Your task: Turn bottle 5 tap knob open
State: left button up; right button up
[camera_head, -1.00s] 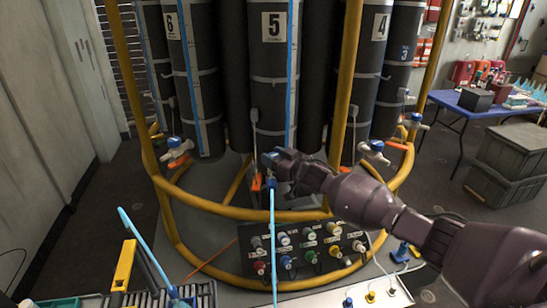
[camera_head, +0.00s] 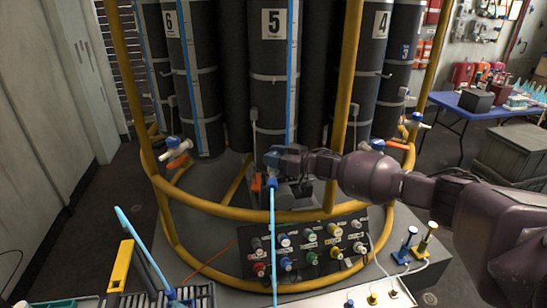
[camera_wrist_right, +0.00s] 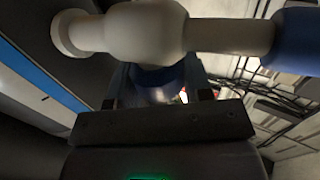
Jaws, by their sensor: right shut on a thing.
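Bottle 5 (camera_head: 267,85) is a tall dark cylinder with a white number label and a blue stripe, upright in the rack's middle. My right gripper (camera_head: 275,158) is at its foot and covers most of its tap in the head view. In the right wrist view, the tap's white body (camera_wrist_right: 150,32) crosses the top, with a blue end piece (camera_wrist_right: 298,42) at the right. The blue knob (camera_wrist_right: 158,78) lies between the jaws of my right gripper (camera_wrist_right: 160,95), shut on it. How far the knob is turned cannot be told. My left gripper is out of view.
A yellow tubular frame (camera_head: 225,212) rings the bottles, with an upright close to my right arm. A panel of coloured knobs (camera_head: 310,248) stands below.

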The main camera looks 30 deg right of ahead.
jog(key=o, duration=0.9)
